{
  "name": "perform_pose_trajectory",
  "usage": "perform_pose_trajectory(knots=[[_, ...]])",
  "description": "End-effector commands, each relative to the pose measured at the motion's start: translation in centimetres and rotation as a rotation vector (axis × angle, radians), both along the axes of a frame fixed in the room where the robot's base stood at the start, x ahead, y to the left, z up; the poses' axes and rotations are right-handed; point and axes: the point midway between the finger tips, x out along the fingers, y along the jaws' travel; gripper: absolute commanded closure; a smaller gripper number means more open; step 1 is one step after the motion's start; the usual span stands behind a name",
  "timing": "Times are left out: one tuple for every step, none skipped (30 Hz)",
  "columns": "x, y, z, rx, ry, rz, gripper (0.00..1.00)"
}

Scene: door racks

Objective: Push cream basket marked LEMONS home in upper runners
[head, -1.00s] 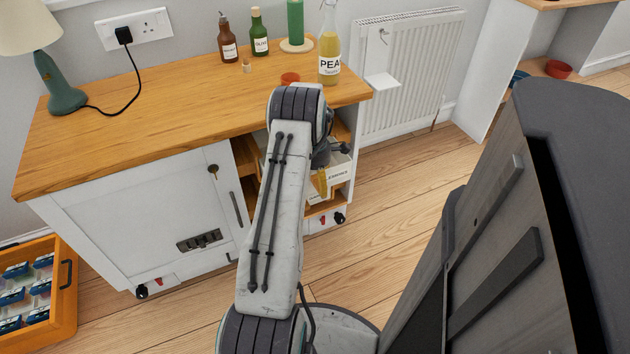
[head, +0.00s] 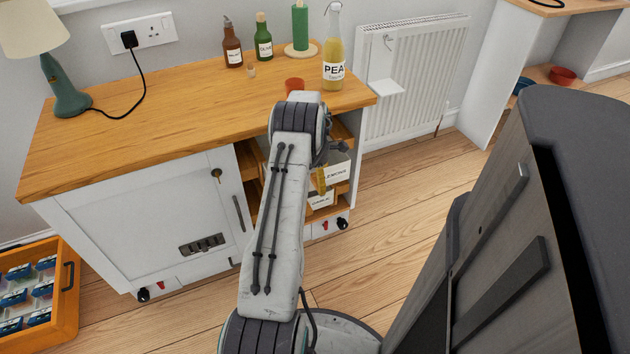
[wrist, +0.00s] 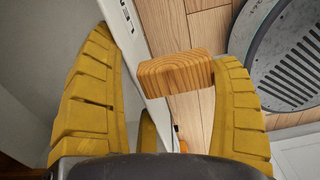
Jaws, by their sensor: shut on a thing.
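The cream basket marked LEMONS (head: 337,173) is at the open right bay of the sideboard, partly hidden by my arm. Its front wall and part of its label (wrist: 128,18) show in the wrist view, with a wooden handle block (wrist: 174,73) on the outside. My gripper (wrist: 165,52) is shut on the basket front, one yellow finger on the inner side and the other by the handle. In the head view my gripper (head: 319,180) is mostly behind the arm. How far the basket sits on the upper runners is hidden.
A second labelled basket (head: 321,200) sits lower in the bay. A radiator (head: 420,70) stands behind. Floor right of the sideboard is clear.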

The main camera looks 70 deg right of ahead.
Motion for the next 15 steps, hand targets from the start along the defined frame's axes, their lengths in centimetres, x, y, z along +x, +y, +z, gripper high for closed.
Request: perform_pose_trajectory(knots=[[0.14, -0.17, -0.01, -0.001, 0.0, 0.0, 0.52], [0.2, -0.24, -0.02, -0.001, 0.0, 0.0, 0.52], [0.28, -0.37, -0.01, -0.002, -0.001, 0.0, 0.52], [0.35, -0.44, -0.01, -0.002, -0.001, 0.0, 0.52], [0.4, -0.5, -0.01, -0.002, -0.001, 0.0, 0.52], [0.47, -0.58, 0.0, -0.002, -0.001, 0.0, 0.52], [0.53, -0.66, 0.02, -0.002, -0.001, 0.0, 0.52], [0.59, -0.73, 0.03, -0.002, -0.001, 0.0, 0.52], [0.66, -0.82, 0.02, -0.002, -0.001, 0.0, 0.52], [0.72, -0.89, 0.01, -0.002, -0.001, 0.0, 0.52], [0.78, -0.95, 0.0, -0.002, -0.001, 0.0, 0.52], [0.85, -1.04, 0.0, -0.002, -0.001, 0.0, 0.52], [0.89, -1.08, 0.0, -0.002, -0.001, 0.0, 0.52], [0.93, -1.11, -0.01, -0.001, 0.0, 0.0, 0.52], [0.98, -1.16, -0.01, -0.001, -0.001, 0.0, 0.52]])
